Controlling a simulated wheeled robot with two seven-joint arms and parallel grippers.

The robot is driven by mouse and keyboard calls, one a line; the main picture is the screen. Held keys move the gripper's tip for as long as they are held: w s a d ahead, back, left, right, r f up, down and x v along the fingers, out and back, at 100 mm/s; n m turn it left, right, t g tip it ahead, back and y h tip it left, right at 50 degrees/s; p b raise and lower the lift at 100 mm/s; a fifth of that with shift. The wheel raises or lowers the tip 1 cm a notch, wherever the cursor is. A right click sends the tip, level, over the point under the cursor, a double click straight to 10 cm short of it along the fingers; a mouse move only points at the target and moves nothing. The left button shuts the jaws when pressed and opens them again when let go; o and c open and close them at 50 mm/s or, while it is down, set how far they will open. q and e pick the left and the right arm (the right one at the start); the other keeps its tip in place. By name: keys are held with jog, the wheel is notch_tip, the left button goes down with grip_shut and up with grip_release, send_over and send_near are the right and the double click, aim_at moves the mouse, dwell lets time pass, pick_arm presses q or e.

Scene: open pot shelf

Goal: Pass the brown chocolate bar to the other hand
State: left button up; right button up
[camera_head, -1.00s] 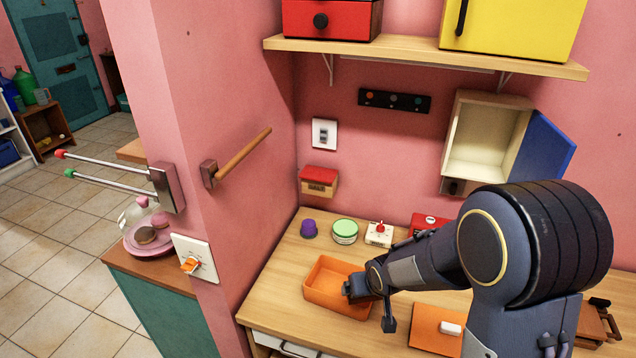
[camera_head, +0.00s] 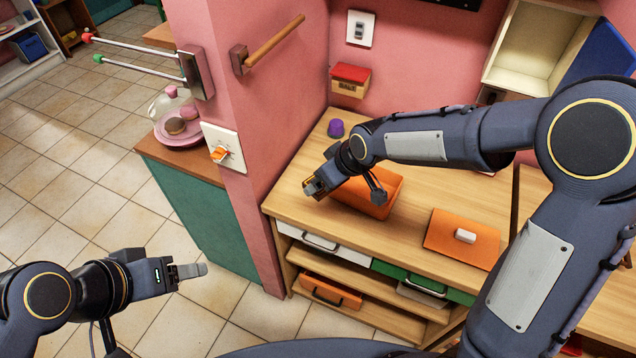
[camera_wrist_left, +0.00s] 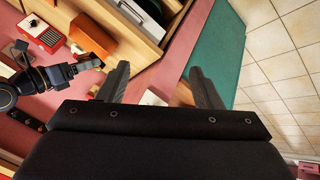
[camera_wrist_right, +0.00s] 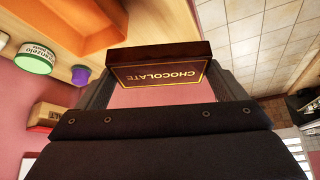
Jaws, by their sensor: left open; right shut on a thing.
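The brown chocolate bar (camera_wrist_right: 158,70) is between the fingers of my right gripper in the right wrist view, its dark face lettered CHOCOLATE inside a gold border. My right gripper (camera_head: 318,187) is shut on it, just left of the orange bin and above the counter in the head view. The bar itself is mostly hidden by the gripper there. My left gripper (camera_head: 190,270) is open and empty at the lower left of the head view, apart from the bar. Its two spread fingers show in the left wrist view (camera_wrist_left: 158,82), with the right gripper (camera_wrist_left: 88,64) to their left.
The orange bin (camera_head: 382,205) stands on the wooden counter (camera_head: 345,232), with an orange lid (camera_head: 462,240) to its right and a purple cup (camera_head: 336,128) behind.

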pick_arm(q)
jog(key=shift+o, duration=1.1)
jog(key=shift+w+a, duration=0.15)
jog(key=shift+w, duration=0.1)
jog(key=shift+o, duration=0.4)
jog(key=w+a+f+m+t+y, duration=0.1)
jog(key=w+a+y, duration=0.1)
jog(key=w, duration=0.4)
jog(key=shift+w+a+f, duration=0.2)
jog(key=shift+a+f, duration=0.05)
jog(key=shift+a, duration=0.25)
jog(key=w+d+m+t, duration=0.1)
jog(key=w+m+t, duration=0.15)
jog(key=w, duration=0.45)
jog(key=m+g+h, duration=0.1)
jog(key=m+h, duration=0.8)
send_near(319, 195)
jog(key=x, duration=0.3)
jog(key=w+a+x, duration=0.1)
jog(key=x, duration=0.6)
jog(key=shift+w+a, duration=0.1)
jog(key=shift+w, duration=0.35)
